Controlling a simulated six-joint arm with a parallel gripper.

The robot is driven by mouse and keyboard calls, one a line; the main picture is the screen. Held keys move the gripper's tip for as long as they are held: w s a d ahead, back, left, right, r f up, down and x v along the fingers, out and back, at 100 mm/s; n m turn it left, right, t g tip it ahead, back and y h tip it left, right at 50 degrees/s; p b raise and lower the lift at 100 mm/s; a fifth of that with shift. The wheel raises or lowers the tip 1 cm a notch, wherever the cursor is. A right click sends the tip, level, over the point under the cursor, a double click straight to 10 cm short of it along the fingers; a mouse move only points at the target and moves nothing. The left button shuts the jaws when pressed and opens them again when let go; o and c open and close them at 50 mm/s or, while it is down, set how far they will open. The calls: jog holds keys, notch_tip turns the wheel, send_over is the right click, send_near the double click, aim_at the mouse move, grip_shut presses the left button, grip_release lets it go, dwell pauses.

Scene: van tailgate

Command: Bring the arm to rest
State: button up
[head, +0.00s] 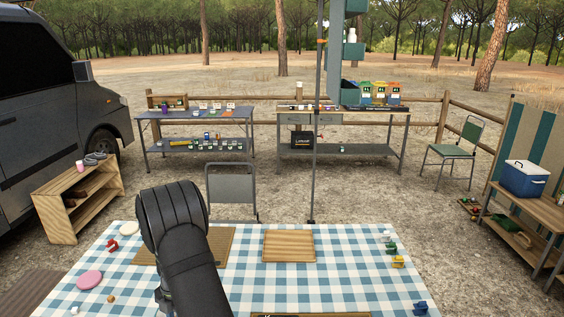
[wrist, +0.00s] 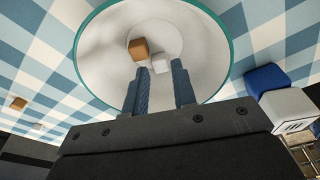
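My gripper (wrist: 161,82) shows in the wrist view with its two fingers apart and nothing visible between them. Beyond the fingertips is a white round dish with a teal rim (wrist: 205,45). A brown cube (wrist: 138,48) and a white cube (wrist: 158,62) lie in it, close to the fingertips; whether a finger touches them I cannot tell. In the head view my arm reaches over the checked tablecloth (head: 345,285), and its dark links hide the gripper.
The cloth bears a wooden board (head: 289,246), a brown mat (head: 222,243), a pink plate (head: 89,279), a white plate (head: 131,230) and small items along the right edge. A folding chair (head: 231,186) stands behind. A blue-and-white object (wrist: 270,82) is right of the dish.

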jog(key=shift+s+f, duration=0.1)
jog(key=shift+f, duration=0.8)
jog(key=shift+r, duration=2.05)
jog(key=shift+f, duration=0.1)
